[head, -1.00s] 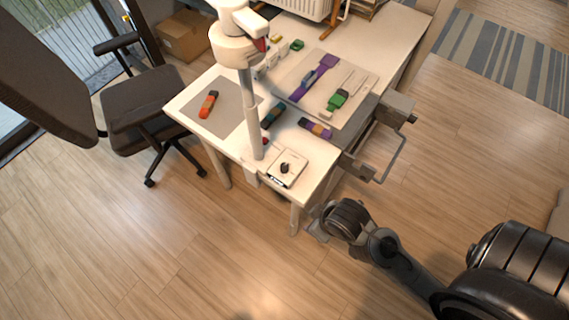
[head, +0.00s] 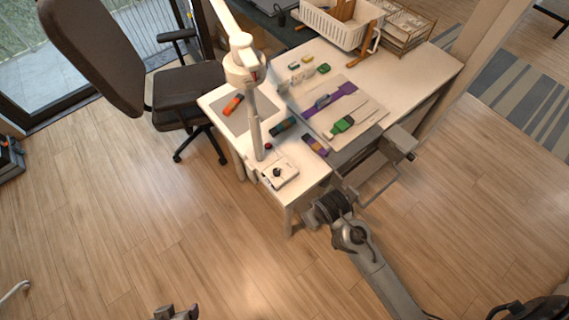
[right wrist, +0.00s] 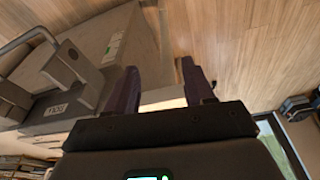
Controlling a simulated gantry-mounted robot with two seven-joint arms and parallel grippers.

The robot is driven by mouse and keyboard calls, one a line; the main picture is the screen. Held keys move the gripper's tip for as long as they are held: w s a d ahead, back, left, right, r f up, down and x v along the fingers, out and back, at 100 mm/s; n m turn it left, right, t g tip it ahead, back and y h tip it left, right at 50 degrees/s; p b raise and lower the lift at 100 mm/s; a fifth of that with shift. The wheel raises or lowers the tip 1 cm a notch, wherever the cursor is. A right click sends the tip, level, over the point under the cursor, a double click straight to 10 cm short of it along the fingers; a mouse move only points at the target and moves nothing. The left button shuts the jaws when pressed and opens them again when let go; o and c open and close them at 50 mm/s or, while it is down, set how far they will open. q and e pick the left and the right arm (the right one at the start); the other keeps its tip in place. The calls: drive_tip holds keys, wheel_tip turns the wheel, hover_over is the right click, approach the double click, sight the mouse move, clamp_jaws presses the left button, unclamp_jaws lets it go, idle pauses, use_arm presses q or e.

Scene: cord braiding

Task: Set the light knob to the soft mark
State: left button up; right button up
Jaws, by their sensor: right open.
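The light knob (head: 277,172) is a small black knob on a white box (head: 288,179) at the desk's front corner, beside the lamp post. Its marks are too small to read, so its setting is unclear. The white lamp (head: 245,66) stands over the desk. My right gripper (right wrist: 160,88) is open and empty in the right wrist view, its two dark fingers apart. In the head view the right arm's end is low, beside the desk's front corner, apart from the knob. A dark piece at the bottom edge of the head view seems to be my left gripper (head: 176,313); its jaws are unclear.
A grey metal frame (head: 402,143) juts from the desk's right side near my right arm. An orange piece (head: 233,104), a green piece (head: 342,125) and a purple strap (head: 335,96) lie on the desk. An office chair (head: 187,95) stands left. A white basket (head: 335,24) is behind.

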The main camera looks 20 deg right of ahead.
drive_tip(key=w+a+r+g+p, duration=0.1)
drive_tip(key=w+a+r+p, duration=0.1)
drive_tip(key=w+r+p, duration=0.55)
wheel_tip(320, 180, up, 6)
drive_tip(key=f+g+p, duration=0.1)
drive_tip(key=p, duration=0.7)
hover_over(277, 171)
drive_tip(key=shift+m, duration=0.3)
wheel_tip(277, 171, down, 10)
drive_tip(key=shift+r+b, duration=0.1)
drive_tip(key=shift+b, duration=1.15)
drive_tip(key=shift+c, duration=0.2)
clamp_jaws()
